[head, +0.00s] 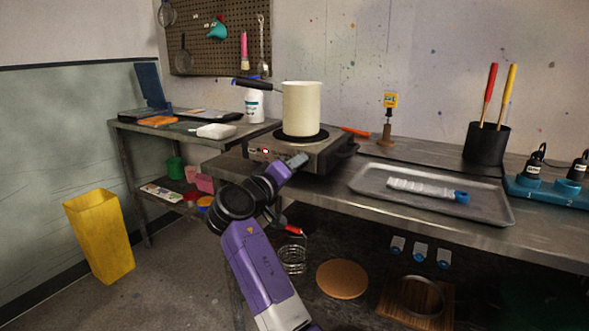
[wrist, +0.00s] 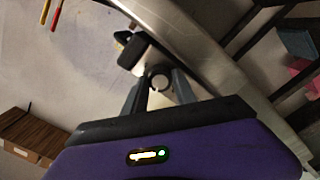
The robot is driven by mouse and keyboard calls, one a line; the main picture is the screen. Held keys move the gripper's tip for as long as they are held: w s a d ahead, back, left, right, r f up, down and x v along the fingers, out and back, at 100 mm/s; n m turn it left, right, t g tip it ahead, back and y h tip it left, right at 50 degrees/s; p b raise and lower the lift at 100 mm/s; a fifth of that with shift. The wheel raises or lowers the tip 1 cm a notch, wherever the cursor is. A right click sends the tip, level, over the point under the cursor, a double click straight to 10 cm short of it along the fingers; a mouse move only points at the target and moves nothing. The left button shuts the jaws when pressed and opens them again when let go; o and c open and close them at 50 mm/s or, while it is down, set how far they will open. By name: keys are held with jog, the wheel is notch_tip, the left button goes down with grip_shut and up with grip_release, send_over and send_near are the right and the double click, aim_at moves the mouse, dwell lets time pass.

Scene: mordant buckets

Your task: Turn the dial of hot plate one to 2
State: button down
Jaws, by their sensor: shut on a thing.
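Hot plate one (head: 322,156) is a low steel unit with a round dark plate on top and a lit readout on its front. It stands at the left part of the steel bench. A cream pot (head: 302,112) with a black handle sits on it. My gripper (head: 299,159) reaches the front panel from below. In the wrist view my gripper (wrist: 159,90) has its two fingers on either side of a small round dial (wrist: 159,78), shut on it. In the head view the gripper hides the dial, and its setting cannot be read.
A metal tray (head: 365,184) with a white and blue brush lies right of the hot plate. A black cup (head: 486,145) with two coloured handles stands behind it. A yellow bin (head: 99,235) stands on the floor at left. A lower shelf holds several items.

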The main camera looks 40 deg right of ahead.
jog(key=shift+f, duration=0.1)
jog(key=c, duration=1.3)
grip_release()
jog(key=shift+a, duration=0.1)
jog(key=p+v, duration=0.1)
jog(key=v, duration=0.6)
jog(key=shift+s+a, duration=0.15)
jog(key=shift+a, duration=0.15)
